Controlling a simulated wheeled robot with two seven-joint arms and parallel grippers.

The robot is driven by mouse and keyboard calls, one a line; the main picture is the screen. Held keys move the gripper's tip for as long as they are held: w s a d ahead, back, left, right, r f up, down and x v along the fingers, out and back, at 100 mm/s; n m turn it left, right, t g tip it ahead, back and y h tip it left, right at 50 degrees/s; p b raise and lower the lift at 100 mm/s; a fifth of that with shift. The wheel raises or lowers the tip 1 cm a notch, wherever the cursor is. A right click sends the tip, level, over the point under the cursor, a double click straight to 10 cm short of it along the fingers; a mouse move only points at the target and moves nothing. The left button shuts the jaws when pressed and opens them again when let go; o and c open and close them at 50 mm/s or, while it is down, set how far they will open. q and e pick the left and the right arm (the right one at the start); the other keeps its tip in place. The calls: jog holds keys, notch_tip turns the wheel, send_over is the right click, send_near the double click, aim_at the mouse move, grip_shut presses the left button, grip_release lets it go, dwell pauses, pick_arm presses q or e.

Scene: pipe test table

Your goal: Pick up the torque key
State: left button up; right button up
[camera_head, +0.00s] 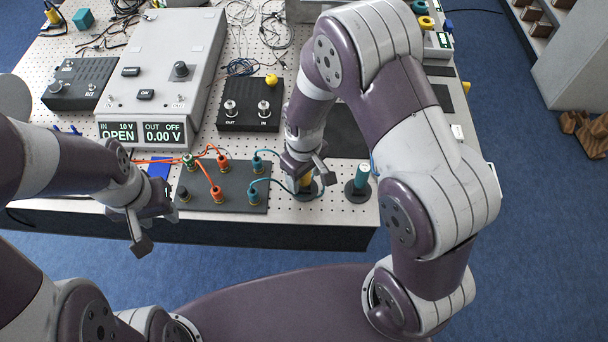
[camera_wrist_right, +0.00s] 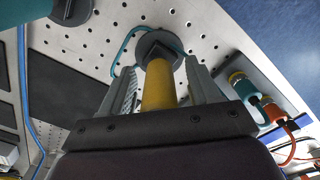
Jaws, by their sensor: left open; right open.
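A yellow cylindrical handle (camera_wrist_right: 159,84) stands in a round black base at the table's front edge; in the head view the yellow handle (camera_head: 306,183) is mostly hidden by my right gripper. A teal handle (camera_head: 362,174) stands in a similar black base just to its right. I cannot tell by sight which handle is the torque key. My right gripper (camera_head: 305,174) is open, with its fingers on either side of the yellow handle; no clear grip shows. My left gripper (camera_head: 150,222) is open and empty in front of the table's edge.
A dark panel (camera_head: 228,192) with orange and teal cables lies left of the yellow handle. Behind are a grey meter box (camera_head: 165,60) and a black IN/OUT box (camera_head: 250,112). A teal cable loops close to the yellow handle's base. Blue floor (camera_head: 540,200) is open at right.

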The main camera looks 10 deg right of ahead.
grip_shut()
jog(key=r, duration=0.1)
jog(key=r+b, duration=0.1)
jog(key=r, duration=0.2)
jog(key=shift+s+r, duration=0.15)
jog(key=shift+s, duration=0.15)
jog(key=s+r, duration=0.3)
jog(key=s, duration=0.2)
jog(key=s+a+r+b, duration=0.1)
jog(key=s+r, duration=0.2)
jog(key=s, duration=0.3)
jog(key=shift+a+r+b, duration=0.15)
jog(key=shift+r+b, duration=0.15)
jog(key=shift+r, duration=0.05)
jog(key=c, duration=0.9)
grip_release()
grip_shut()
